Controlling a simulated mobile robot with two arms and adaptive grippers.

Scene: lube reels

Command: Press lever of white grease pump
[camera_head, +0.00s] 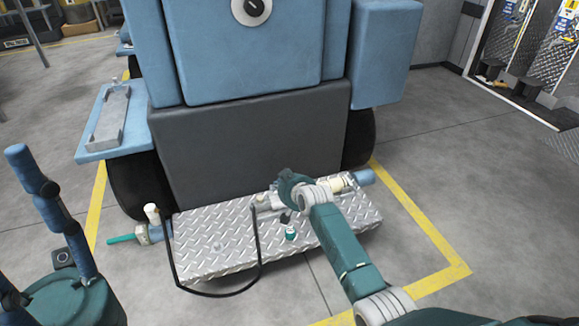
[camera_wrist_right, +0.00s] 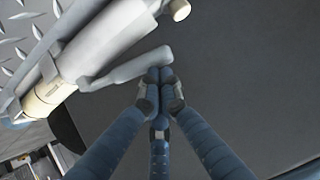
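The white grease pump (camera_head: 330,188) lies along the back of the metal step, partly hidden by my right gripper. In the right wrist view, the pump's pale body (camera_wrist_right: 95,45) fills the upper left. Its light grey lever (camera_wrist_right: 128,70) runs right and ends at my fingertips. My right gripper (camera_head: 288,184) is over the pump's left part. In the wrist view its blue fingers (camera_wrist_right: 160,76) are drawn together at the lever's end; I cannot tell whether they touch it.
The diamond-plate step (camera_head: 215,235) is at the foot of a blue machine (camera_head: 240,50) with a dark front panel (camera_head: 250,140). A black hose (camera_head: 215,294) loops over its front edge. A teal-handled fitting (camera_head: 122,239) sticks out left. Yellow lines (camera_head: 420,225) mark the open floor.

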